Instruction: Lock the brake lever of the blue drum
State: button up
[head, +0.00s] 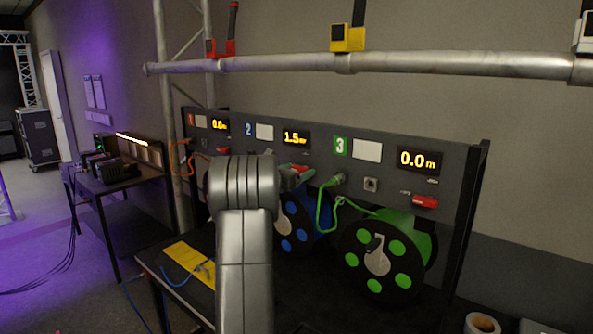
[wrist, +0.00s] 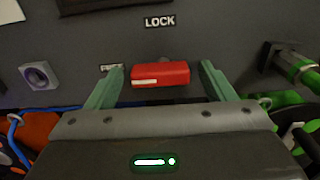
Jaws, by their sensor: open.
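The red brake lever (wrist: 160,74) lies level on the dark panel in the wrist view, under a LOCK label (wrist: 160,21) and to the right of a small, partly covered label that seems to read FREE (wrist: 111,67). My gripper (wrist: 162,72) is open, one green finger on each side of the lever, with a visible gap at both ends. In the head view my gripper (head: 295,172) is at panel section 2, largely behind my arm. The blue drum (head: 294,226) is below it, partly hidden by my arm.
The green drum (head: 388,258) with its own red lever (head: 425,202) stands to the right. A green plug and cable (head: 330,190) are close to my gripper's right. In the wrist view a socket (wrist: 39,75) and blue cable are at left.

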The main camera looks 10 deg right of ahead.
jog(key=shift+c, duration=0.5)
jog(key=c, duration=0.9)
jog(key=shift+f+b, duration=0.15)
jog(key=shift+b, duration=0.3)
jog(key=shift+s+d+r+m+b, duration=0.1)
jog(key=shift+m+b, duration=4.35)
jog(key=shift+b, duration=1)
jog(key=shift+s+r+m+b, duration=0.1)
jog(key=shift+m+b, duration=4.35)
jog(key=shift+b, duration=1)
